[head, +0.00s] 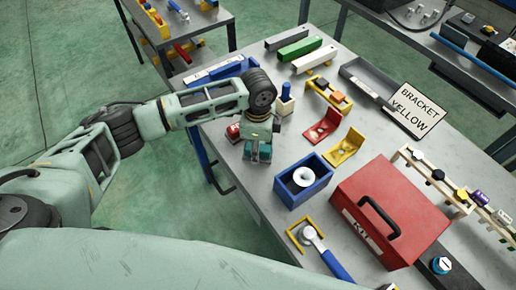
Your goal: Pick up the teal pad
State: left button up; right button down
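The teal pad (265,153) is on the grey table near its left front edge, low under my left gripper, which partly hides it. My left gripper (256,154) points down right at the pad. Its fingers overlap the pad in the picture. I cannot tell whether they are closed on it or only around it, or whether the pad touches the table. My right gripper is not in view.
A red piece (233,132) lies just left of the gripper. A blue box (303,188) with a white ring, a red bracket (323,129), a yellow bracket (346,148) and a red kit box (390,210) stand to the right. A blue-handled stamp (286,100) stands close behind.

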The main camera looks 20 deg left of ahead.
pick_arm(q)
jog(key=c, duration=0.7)
grip_shut()
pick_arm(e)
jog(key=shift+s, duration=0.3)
pick_arm(q)
jog(key=shift+r, duration=0.1)
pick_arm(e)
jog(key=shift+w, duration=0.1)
